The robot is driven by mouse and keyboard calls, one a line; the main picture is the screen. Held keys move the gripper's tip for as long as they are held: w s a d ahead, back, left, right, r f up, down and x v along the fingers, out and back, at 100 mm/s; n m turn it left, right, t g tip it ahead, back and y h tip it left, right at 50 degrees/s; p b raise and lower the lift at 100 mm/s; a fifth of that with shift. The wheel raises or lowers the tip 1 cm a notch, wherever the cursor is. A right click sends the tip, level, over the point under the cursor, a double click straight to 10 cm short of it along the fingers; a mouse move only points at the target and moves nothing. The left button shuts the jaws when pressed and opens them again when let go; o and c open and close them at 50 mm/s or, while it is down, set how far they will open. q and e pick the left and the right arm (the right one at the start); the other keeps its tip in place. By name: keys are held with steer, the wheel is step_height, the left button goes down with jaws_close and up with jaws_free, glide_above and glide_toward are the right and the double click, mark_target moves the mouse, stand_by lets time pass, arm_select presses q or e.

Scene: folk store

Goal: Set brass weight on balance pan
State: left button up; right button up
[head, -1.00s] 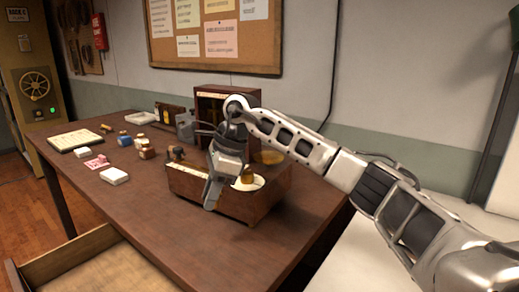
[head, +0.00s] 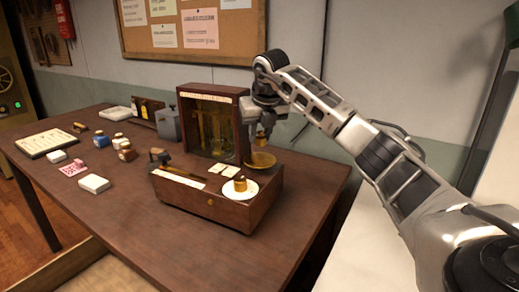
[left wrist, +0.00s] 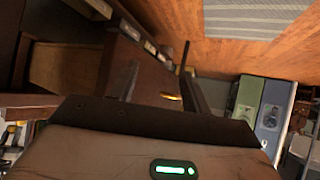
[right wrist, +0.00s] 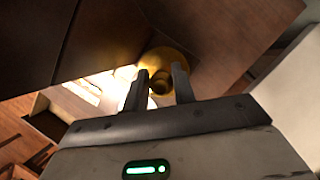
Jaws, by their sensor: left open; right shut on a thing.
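My right gripper (head: 267,134) is shut on a small brass weight (right wrist: 159,82), seen between its fingers in the right wrist view. It holds the weight above the round brass pan (head: 260,160) at the back right of the wooden balance box (head: 203,198). The pan also shows beyond the weight in the right wrist view (right wrist: 180,58). I cannot tell the exact gap between weight and pan. Another brass piece (head: 240,184) stands on a white dish on the box's front right. My left gripper (left wrist: 160,88) is open and empty, outside the head view.
A glass-fronted wooden case (head: 213,122) stands behind the box, left of my right gripper. The table's front right is clear.

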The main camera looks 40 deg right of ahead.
mark_target(260, 145)
steer(key=shift+f, duration=2.15)
steer(key=o, duration=1)
steer(key=shift+f, duration=0.15)
steer(key=shift+o, duration=0.2)
steer(key=v, duration=1.2)
steer(key=shift+a, duration=0.1)
